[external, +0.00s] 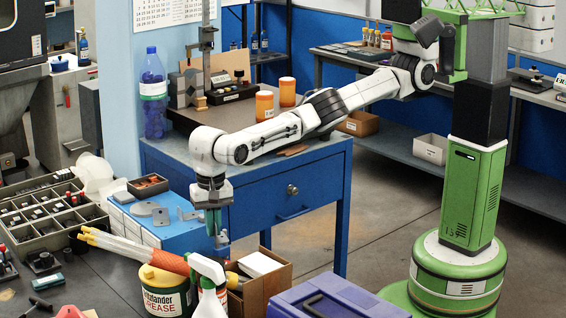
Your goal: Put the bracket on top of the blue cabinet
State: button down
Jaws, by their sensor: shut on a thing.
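My gripper (215,228) points straight down in front of the blue cabinet (265,212), near its left front corner. It is shut on a small grey metal piece (222,240), which looks like the bracket; the fingers hide part of it. The piece hangs below the cabinet top, beside the low blue box (172,238).
On the cabinet top stand a blue bottle (153,93), two orange jars (264,105) and a height gauge (207,60). Below my gripper are a spray bottle (209,285), a grease tin (165,288) and a cardboard box (262,278). A parts tray (50,215) lies left.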

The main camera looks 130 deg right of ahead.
jog(key=d+m, duration=0.2)
jog(key=d, duration=0.2)
jog(key=s+d+r+m+b, duration=0.1)
jog(key=d+m, duration=0.1)
jog(key=d, duration=0.3)
jog(key=d+m+b, duration=0.1)
jog(key=d+m, duration=0.1)
jog(key=d, duration=0.2)
jog(key=shift+s+d+r, duration=0.15)
jog(key=shift+r, duration=0.1)
jog(key=s+d+m+b, duration=0.1)
jog(key=d+m, duration=0.1)
jog(key=d, duration=0.2)
jog(key=s+d+m+b, duration=0.2)
jog(key=d, duration=0.3)
jog(key=s+d+m+b, duration=0.1)
jog(key=s+d+m, duration=0.1)
jog(key=d, duration=0.3)
jog(key=shift+r+m, duration=0.25)
jog(key=shift+m, duration=0.35)
jog(key=shift+d+f+b, duration=0.1)
jog(key=shift+f+b, duration=0.6)
jog(key=shift+f, duration=1.8)
jog(key=shift+f, duration=0.1)
jog(key=c, duration=1.7)
grip_release()
jog(key=shift+f, duration=0.1)
jog(key=o, duration=0.4)
jog(key=shift+o, duration=0.2)
